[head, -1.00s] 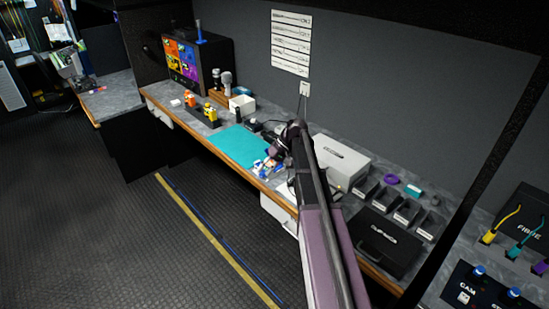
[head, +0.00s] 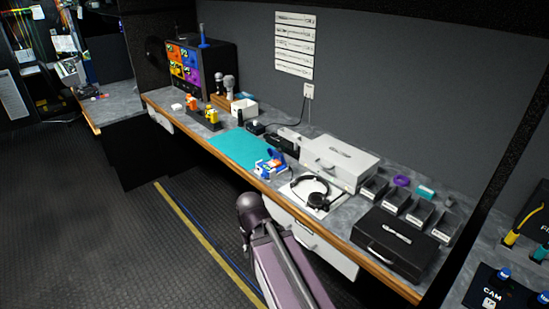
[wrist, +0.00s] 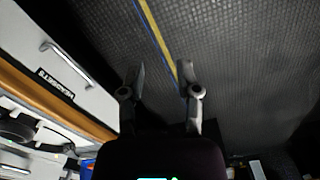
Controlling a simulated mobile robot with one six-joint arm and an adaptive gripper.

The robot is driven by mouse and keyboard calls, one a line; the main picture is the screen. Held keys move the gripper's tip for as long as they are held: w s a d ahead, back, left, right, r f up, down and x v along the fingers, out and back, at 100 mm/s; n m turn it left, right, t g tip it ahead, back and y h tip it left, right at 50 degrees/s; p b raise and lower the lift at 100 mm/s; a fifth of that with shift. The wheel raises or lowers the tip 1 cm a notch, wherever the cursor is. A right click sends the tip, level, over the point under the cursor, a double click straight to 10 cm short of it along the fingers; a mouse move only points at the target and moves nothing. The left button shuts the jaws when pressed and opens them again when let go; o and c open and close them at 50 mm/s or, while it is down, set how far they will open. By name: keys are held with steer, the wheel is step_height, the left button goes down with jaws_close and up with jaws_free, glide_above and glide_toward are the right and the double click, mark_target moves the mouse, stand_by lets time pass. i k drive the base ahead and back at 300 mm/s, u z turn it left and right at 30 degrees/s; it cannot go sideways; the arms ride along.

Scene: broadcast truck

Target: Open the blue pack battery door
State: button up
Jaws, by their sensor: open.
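The blue pack (head: 264,170) sits on the bench near its front edge, at the right end of the teal mat. A blue flap (head: 276,154) stands raised at its back, with white and orange parts showing below. Whether this flap is the battery door is too small to tell. My gripper (wrist: 162,80) is open and empty in the wrist view, its two fingers apart over the dark floor. In the head view my arm is in front of the bench, clear of the pack, and the fingers do not show there.
A headset (head: 312,191) lies on a white sheet right of the pack. A white case (head: 340,160), open bins (head: 396,202) and a black case (head: 388,246) stand further right. White drawers (head: 312,240) are under the bench edge. The floor (head: 120,245) is free.

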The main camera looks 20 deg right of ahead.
mark_target(276, 153)
steer(key=u, duration=1.1)
steer(key=i, duration=3.6)
